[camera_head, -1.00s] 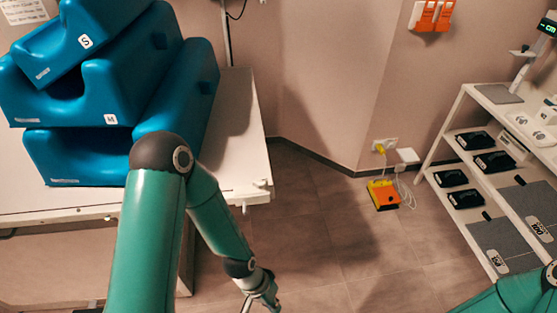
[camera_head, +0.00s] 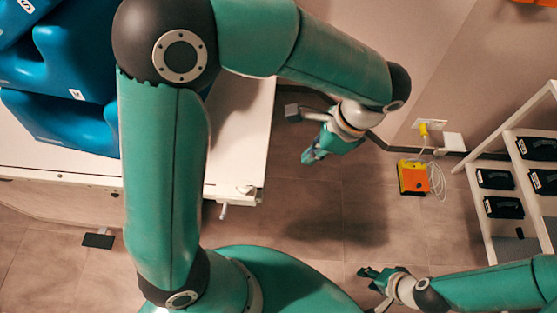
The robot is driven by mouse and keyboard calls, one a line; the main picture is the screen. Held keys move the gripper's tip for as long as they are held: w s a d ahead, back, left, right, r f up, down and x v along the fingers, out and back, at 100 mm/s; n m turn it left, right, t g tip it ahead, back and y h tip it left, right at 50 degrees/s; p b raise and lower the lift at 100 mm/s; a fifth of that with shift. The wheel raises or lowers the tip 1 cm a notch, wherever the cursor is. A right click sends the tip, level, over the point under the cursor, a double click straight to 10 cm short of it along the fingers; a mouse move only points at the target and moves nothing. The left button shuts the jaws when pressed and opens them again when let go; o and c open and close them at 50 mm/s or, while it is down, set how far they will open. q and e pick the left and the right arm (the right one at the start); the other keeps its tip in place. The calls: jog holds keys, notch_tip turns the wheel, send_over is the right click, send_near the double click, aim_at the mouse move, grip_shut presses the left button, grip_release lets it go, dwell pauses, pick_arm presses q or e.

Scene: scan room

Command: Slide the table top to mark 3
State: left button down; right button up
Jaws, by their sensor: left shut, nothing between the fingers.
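The white table top (camera_head: 240,135) is at the left, partly covered by blue foam blocks and my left arm. A small light fitting (camera_head: 246,189) sits at its near right corner, with a short peg (camera_head: 223,211) below the edge. My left gripper (camera_head: 309,158) is shut and empty, to the right of the table top and apart from it in the picture. My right gripper (camera_head: 369,287) is low at the right, well away from the table; its fingers look apart, with nothing between them. No numbered mark can be made out.
Blue foam blocks (camera_head: 75,60) are stacked on the table. An orange and yellow box (camera_head: 413,178) lies on the floor by a wall socket. A white shelf rack (camera_head: 479,208) holding black items stands at the right.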

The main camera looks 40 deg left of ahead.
pick_arm(q)
jog(key=s+a+f+p, duration=0.1)
jog(key=s+a+f, duration=0.3)
jog(key=a+f, duration=0.2)
jog(key=shift+x, duration=1)
jog(key=shift+w+a, duration=0.1)
